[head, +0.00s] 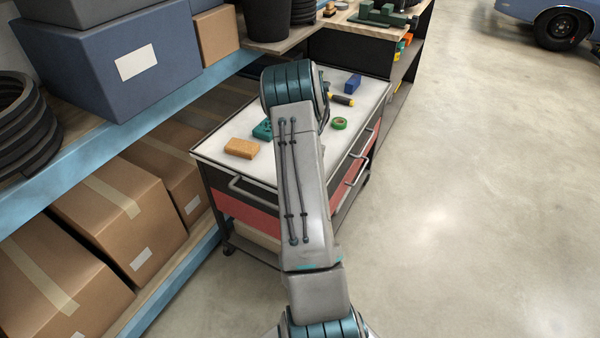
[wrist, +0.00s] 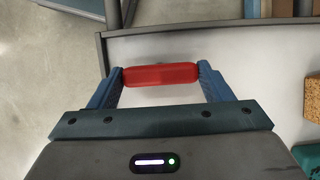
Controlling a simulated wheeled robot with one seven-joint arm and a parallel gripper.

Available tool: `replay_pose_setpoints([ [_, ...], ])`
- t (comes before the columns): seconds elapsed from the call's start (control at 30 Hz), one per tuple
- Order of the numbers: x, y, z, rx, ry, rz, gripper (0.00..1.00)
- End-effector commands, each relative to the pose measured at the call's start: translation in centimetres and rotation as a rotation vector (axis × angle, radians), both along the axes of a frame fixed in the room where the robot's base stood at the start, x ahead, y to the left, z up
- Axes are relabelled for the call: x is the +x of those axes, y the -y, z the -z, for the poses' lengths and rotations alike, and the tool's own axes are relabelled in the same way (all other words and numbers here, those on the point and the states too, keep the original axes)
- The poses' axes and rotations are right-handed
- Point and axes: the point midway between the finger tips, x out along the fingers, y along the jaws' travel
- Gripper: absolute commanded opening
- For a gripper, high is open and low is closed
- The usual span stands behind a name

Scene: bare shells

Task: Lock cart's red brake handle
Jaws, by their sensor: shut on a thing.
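The cart (head: 213,152) stands in the middle of the head view, with a pale top, dark rim and red and black drawer fronts. My arm crosses in front of it and hides part of its top; the gripper and the brake handle cannot be seen there. In the wrist view, the red brake handle (wrist: 160,74) is a short bar lying across the view over the cart's pale top (wrist: 225,52). My gripper (wrist: 161,75) has its blue fingers at the two ends of the bar, shut on it. How the handle joins the cart is hidden.
On the cart top are a cork block (head: 241,148), a teal object (head: 262,130), a green tape roll (head: 339,123), a blue block (head: 352,84) and a yellow-and-black tool handle (head: 342,99). Shelving with boxes (head: 118,215) flanks the left.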

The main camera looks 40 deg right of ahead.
Motion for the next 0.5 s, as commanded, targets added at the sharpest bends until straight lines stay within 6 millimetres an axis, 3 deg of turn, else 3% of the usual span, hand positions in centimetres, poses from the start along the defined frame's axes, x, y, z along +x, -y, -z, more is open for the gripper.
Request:
replay_pose_setpoints([
  [0.43, 0.15, 0.09, -0.10, -0.003, 0.005, 0.012, 0.50],
  [0.47, 0.14, 0.08, -0.11, -0.003, 0.005, 0.012, 0.78],
  [0.5, 0.13, 0.08, -0.10, -0.002, 0.005, 0.012, 0.89],
])
